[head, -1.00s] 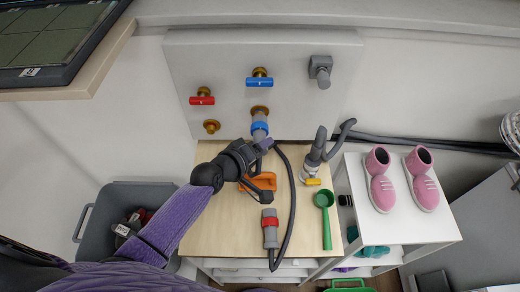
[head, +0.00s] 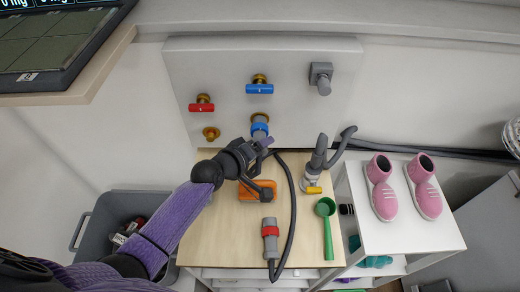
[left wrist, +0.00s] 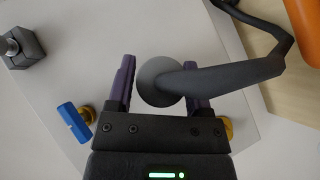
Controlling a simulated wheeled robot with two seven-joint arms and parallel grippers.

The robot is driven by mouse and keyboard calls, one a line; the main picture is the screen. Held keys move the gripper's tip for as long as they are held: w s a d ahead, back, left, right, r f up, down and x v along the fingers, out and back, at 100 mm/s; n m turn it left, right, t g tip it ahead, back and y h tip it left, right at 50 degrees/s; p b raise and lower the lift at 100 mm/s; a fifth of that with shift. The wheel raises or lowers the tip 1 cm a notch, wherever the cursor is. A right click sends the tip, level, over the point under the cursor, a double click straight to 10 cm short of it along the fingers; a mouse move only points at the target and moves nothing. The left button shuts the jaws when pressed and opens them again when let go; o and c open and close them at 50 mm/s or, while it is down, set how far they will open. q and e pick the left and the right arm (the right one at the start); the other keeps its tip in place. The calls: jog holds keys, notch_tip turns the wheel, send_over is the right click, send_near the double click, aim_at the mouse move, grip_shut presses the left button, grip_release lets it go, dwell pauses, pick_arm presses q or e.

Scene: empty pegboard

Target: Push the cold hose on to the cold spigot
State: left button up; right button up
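The cold hose's blue-banded grey end (head: 260,127) is lined up at the brass cold spigot (head: 261,116), below the blue valve handle (head: 259,89). It seems to touch the spigot, but how deep it sits is unclear. My left gripper (head: 266,142) is at the rear of this end. The dark hose bends to the right there; the spigot is hidden behind the hose. My right gripper is not in view.
The red-banded hose (head: 270,240) lies on the wooden top (head: 215,235). An orange tool (head: 252,193), a green scoop (head: 326,225) and a grey sprayer (head: 313,172) are nearby. The red valve (head: 201,106) is up left. Pink shoes (head: 383,190) stand on the right shelf.

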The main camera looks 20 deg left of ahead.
pick_arm(q)
jog(key=shift+o, duration=1.9)
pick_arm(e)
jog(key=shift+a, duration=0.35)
pick_arm(q)
jog(key=shift+s, duration=0.1)
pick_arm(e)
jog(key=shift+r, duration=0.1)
pick_arm(q)
jog(key=p+v, duration=0.2)
jog(key=v, duration=0.7)
jog(key=shift+s+a, duration=0.2)
jog(key=shift+s, duration=0.1)
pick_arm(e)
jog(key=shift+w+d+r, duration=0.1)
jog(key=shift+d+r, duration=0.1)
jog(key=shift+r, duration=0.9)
pick_arm(q)
jog(key=shift+r, duration=0.1)
